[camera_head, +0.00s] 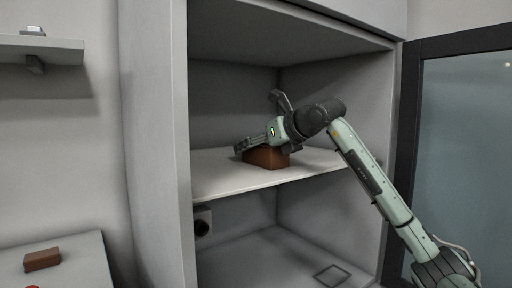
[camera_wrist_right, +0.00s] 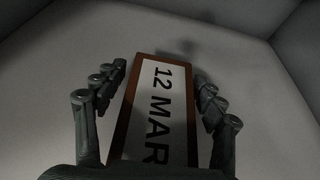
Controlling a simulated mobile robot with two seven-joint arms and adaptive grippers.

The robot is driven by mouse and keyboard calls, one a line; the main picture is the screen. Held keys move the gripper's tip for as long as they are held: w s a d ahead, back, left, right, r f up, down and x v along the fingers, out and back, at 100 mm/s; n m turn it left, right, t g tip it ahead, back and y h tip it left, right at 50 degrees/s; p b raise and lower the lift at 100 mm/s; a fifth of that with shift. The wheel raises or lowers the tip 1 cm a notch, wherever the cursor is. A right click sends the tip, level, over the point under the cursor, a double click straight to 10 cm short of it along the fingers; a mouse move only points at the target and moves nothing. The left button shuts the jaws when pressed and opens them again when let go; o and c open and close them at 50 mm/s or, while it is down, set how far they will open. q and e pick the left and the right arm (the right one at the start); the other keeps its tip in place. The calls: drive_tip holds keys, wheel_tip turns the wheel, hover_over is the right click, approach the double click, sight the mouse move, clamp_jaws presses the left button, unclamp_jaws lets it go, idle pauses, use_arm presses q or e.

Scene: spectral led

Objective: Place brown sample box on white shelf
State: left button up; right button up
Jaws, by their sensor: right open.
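A brown sample box (camera_head: 265,157) rests on the white shelf (camera_head: 225,179) inside the grey cabinet. In the right wrist view the box (camera_wrist_right: 157,110) shows a white label reading "12 MAR" and a brown rim. My right gripper (camera_head: 245,150) reaches in over the box. In the right wrist view its fingers (camera_wrist_right: 160,92) are open, one on each side of the box, with gaps between them and its sides. The gripper hides part of the box's top in the head view. My left gripper is not in view.
A second brown box (camera_head: 42,260) lies on a grey surface at the lower left. A wall shelf (camera_head: 40,46) is at the upper left. The cabinet's side wall (camera_head: 160,140) and the dark-framed glass door (camera_head: 465,140) flank the opening. The shelf is otherwise clear.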

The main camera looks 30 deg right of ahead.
drive_tip(key=shift+s+r, duration=0.2)
drive_tip(key=shift+s, duration=0.05)
drive_tip(key=v, duration=0.3)
drive_tip(key=shift+d+b, duration=0.1)
drive_tip(key=shift+b, duration=0.2)
drive_tip(key=v, duration=0.8)
drive_tip(key=shift+s+b, duration=0.15)
drive_tip(key=shift+b, duration=0.25)
drive_tip(key=shift+s+r, duration=0.1)
drive_tip(key=shift+s, duration=0.05)
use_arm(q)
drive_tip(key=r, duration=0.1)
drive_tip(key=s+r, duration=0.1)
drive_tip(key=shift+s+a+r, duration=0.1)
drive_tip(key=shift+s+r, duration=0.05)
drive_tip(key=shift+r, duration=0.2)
use_arm(e)
drive_tip(key=shift+a, duration=0.2)
